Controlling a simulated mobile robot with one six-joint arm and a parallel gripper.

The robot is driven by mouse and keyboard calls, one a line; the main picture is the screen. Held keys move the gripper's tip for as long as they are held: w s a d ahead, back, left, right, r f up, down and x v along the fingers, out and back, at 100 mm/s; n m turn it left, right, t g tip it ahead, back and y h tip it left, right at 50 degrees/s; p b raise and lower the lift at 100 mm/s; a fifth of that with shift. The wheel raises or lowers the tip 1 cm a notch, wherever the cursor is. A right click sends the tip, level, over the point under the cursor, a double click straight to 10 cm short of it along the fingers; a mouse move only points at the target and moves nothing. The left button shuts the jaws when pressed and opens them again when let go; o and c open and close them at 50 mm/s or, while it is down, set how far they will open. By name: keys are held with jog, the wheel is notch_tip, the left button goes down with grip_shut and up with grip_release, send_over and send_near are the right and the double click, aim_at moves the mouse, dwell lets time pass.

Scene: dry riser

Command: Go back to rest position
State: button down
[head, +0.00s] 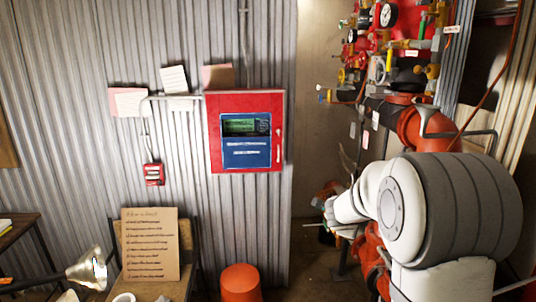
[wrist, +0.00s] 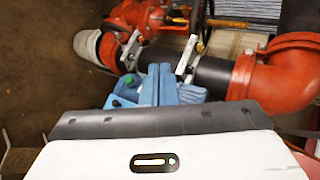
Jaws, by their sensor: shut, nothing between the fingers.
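In the wrist view my gripper (wrist: 160,82) shows as blue-grey fingers, closed together with nothing between them. Behind its tips runs a black pipe (wrist: 212,72) with a metal clamp (wrist: 187,57). I cannot tell whether the fingers touch the pipe; they overlap it in the picture. In the head view my white and grey arm fills the lower right, in front of the red pipework, and the fingers are not clearly visible there.
A red pipe elbow (wrist: 275,75) is close on the right in the wrist view. In the head view, red pipework with gauges (head: 387,15) stands above my arm. A red control panel (head: 246,131) hangs on the corrugated wall. An orange stool (head: 241,283) and a lamp (head: 88,270) stand lower left.

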jog(key=s+a+r+n+y, duration=0.3)
jog(key=s+a+n+y, duration=0.1)
jog(key=s+a+n, duration=0.25)
jog(key=s+a+r+n+y, duration=0.35)
jog(key=s+a+n, duration=0.25)
jog(key=a+n, duration=0.2)
jog(key=s+d+f+n+g, duration=0.1)
jog(key=s+f+n+g, duration=0.1)
jog(key=s, duration=0.5)
jog(key=s+f+n+g+h, duration=0.1)
jog(key=s+n, duration=0.3)
jog(key=s, duration=0.4)
jog(key=s+d+f+n+g, duration=0.1)
jog(key=s+f+n+g, duration=0.1)
jog(key=s, duration=0.5)
jog(key=shift+s+d+f+n+g, duration=0.4)
jog(key=shift+n+g, duration=0.3)
jog(key=shift+n, duration=0.35)
jog(key=shift+w+a+h, duration=0.1)
jog(key=shift+h, duration=0.15)
